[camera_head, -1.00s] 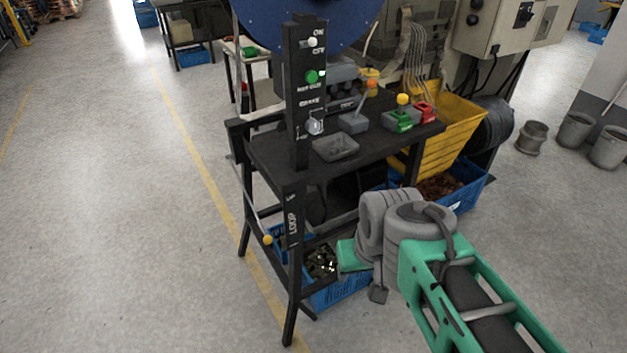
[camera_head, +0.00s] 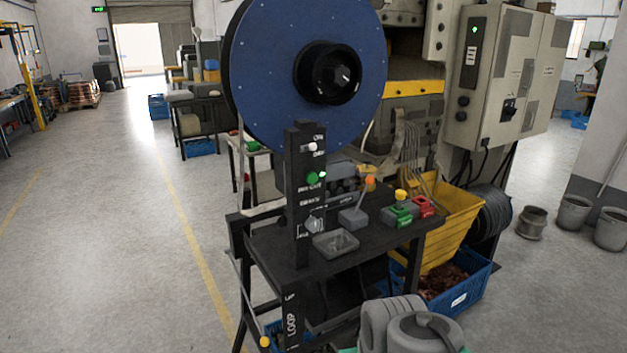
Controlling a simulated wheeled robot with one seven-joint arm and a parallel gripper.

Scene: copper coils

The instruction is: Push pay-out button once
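A round green button (camera_head: 313,178) sits on the face of a black upright post (camera_head: 298,255), with a small white label beneath it that looks like PAY-OUT. A white toggle switch (camera_head: 310,147) with ON and OFF marks is above it, and a grey knob (camera_head: 314,225) is lower on the same post. The post stands at the left of a black stand, in front of a big blue reel (camera_head: 262,70). Grey joints of my arm show at the bottom edge, below and right of the post. My gripper is out of the picture, so its state is hidden.
On the black stand top (camera_head: 275,245) are a grey tray (camera_head: 336,244), an orange-tipped lever (camera_head: 369,181), and green (camera_head: 398,215) and red (camera_head: 424,207) boxes. A yellow chute (camera_head: 455,225) and blue crate (camera_head: 465,292) stand at right. Open floor lies left.

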